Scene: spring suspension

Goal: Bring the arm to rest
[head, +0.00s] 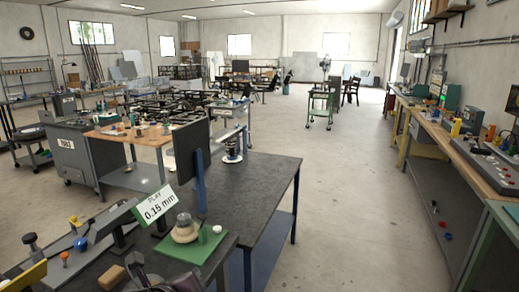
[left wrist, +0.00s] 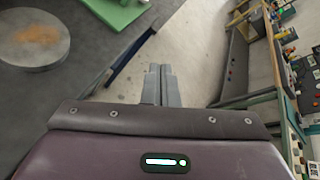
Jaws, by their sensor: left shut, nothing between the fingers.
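My left gripper (left wrist: 161,86) shows in the left wrist view with its two grey fingers together and nothing between them. The fingers show over the bare floor, to the right of the dark workbench's edge. Dark parts at the bottom edge of the head view look like my own arm; I cannot make out fingers there. My right gripper is in neither view. A spring-like part on a pale base (head: 232,152) stands farther back on the dark bench (head: 262,172).
A round metal plate (left wrist: 33,38) lies left of my gripper. A long workbench (head: 466,160) lines the right wall. The floor between (head: 350,200) is clear.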

